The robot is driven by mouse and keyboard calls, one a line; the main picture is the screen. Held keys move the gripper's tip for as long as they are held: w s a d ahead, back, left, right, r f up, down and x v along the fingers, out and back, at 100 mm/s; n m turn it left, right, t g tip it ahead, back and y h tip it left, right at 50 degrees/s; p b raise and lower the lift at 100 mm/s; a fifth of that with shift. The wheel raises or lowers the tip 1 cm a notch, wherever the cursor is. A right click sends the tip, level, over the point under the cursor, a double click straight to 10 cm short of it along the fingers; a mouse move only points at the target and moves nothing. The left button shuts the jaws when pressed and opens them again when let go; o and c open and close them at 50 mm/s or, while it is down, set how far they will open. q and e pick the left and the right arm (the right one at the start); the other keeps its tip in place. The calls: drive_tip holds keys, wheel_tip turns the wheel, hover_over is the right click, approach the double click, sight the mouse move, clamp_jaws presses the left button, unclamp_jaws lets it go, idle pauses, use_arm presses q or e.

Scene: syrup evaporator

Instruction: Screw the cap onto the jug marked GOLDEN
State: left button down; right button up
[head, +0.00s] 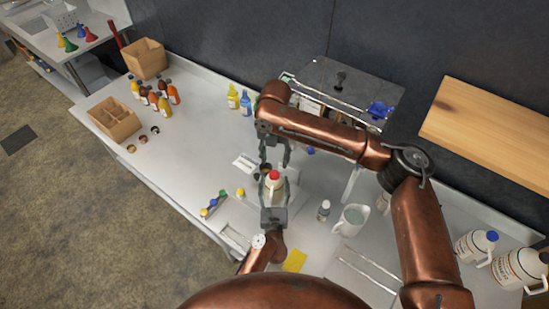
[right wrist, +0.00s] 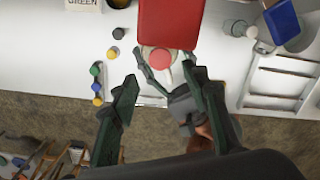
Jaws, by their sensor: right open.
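A small cream jug (head: 274,185) with a red cap (head: 274,175) on its top stands upright in the middle of the table. In the right wrist view the red top (right wrist: 160,60) shows from above. I cannot read a label, so I cannot tell whether it says GOLDEN. My left gripper (head: 274,195) has its fingers on both sides of the jug and appears closed on it. My right gripper (head: 275,158) is above and behind the jug, open and apart from it. Its fingers frame the left gripper in the right wrist view (right wrist: 165,100).
A red block-like shape (right wrist: 170,20) fills the top of the right wrist view; what it is stays unclear. A small bottle (head: 323,210) and a pitcher (head: 352,220) stand right of the jug. A rack (head: 345,85) stands behind. Two large jugs (head: 476,245) stand far right.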

sight(274, 174)
drive_tip(key=shift+f, duration=0.1)
idle(0.3)
drive_tip(key=shift+f, duration=3.85)
clamp_jaws()
drive_tip(key=m, duration=0.4)
drive_tip(key=shift+m, duration=0.4)
drive_tip(key=m, duration=0.4)
drive_tip(key=shift+m, duration=0.4)
drive_tip(key=shift+o, duration=0.3)
unclamp_jaws()
